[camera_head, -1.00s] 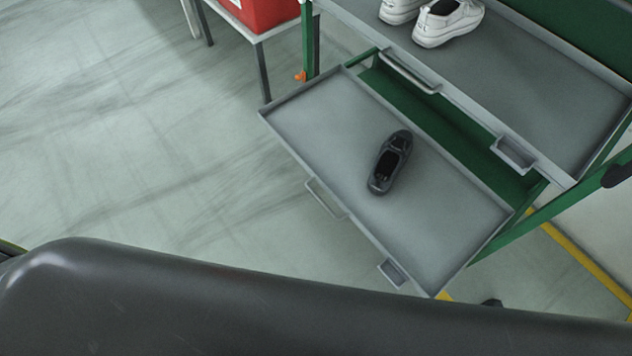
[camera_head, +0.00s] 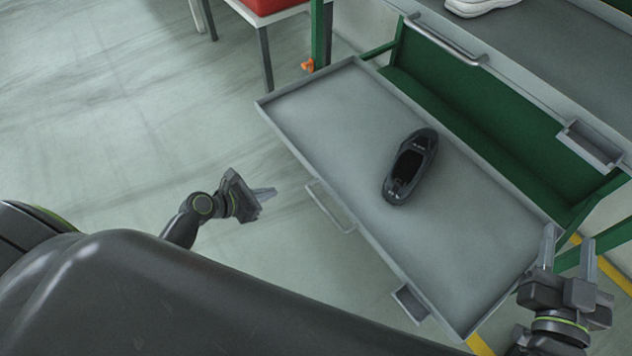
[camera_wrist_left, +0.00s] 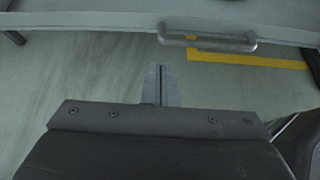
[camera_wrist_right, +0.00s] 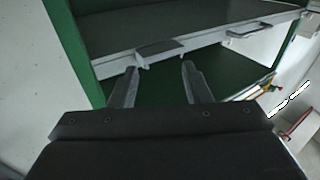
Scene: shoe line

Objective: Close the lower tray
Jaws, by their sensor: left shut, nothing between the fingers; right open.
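The lower tray (camera_head: 310,110) is a grey metal tray pulled out from a green rack, with one black shoe (camera_head: 411,167) lying on it. Its bar handle (camera_head: 331,206) is on the front edge, and the handle also shows in the left wrist view (camera_wrist_left: 208,39). My left gripper (camera_head: 265,193) is shut and empty, in front of the tray and left of the handle, apart from it. My right gripper (camera_head: 569,255) is open and empty, by the tray's right end. In the right wrist view its two fingers (camera_wrist_right: 157,85) are spread.
The upper tray (camera_head: 530,55) with a white shoe (camera_head: 480,6) is above and behind. Its bar handle (camera_head: 445,42) and label holder (camera_head: 592,146) face forward. A red bin (camera_head: 268,5) stands on a small table at the back left. The floor at left is clear.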

